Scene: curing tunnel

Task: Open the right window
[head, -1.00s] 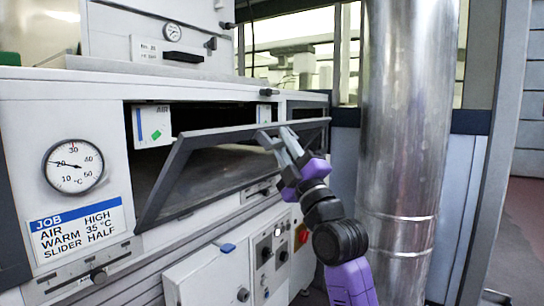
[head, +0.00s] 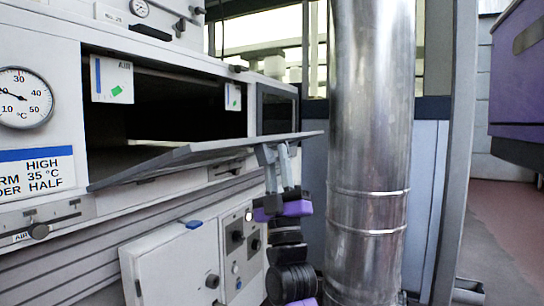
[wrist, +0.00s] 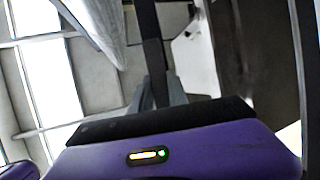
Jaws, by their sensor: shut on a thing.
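The window (head: 200,156) is a dark-framed flap hinged along its lower edge on the white machine. In the head view it is swung down to nearly flat, with the dark opening (head: 165,110) wide above it. My gripper (head: 272,152) is at the flap's free edge near its right end, below it, with its fingers pointing up and shut on that edge. In the wrist view the fingers (wrist: 160,92) meet on a dark bar, the window frame (wrist: 150,45). The exact grip on the edge is partly hidden.
A shiny metal duct (head: 370,140) stands close to the right of my gripper. A white control box (head: 175,268) with knobs sits below the flap. A dial gauge (head: 24,97) and a job card (head: 38,172) are at left. A purple machine (head: 516,90) stands at far right.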

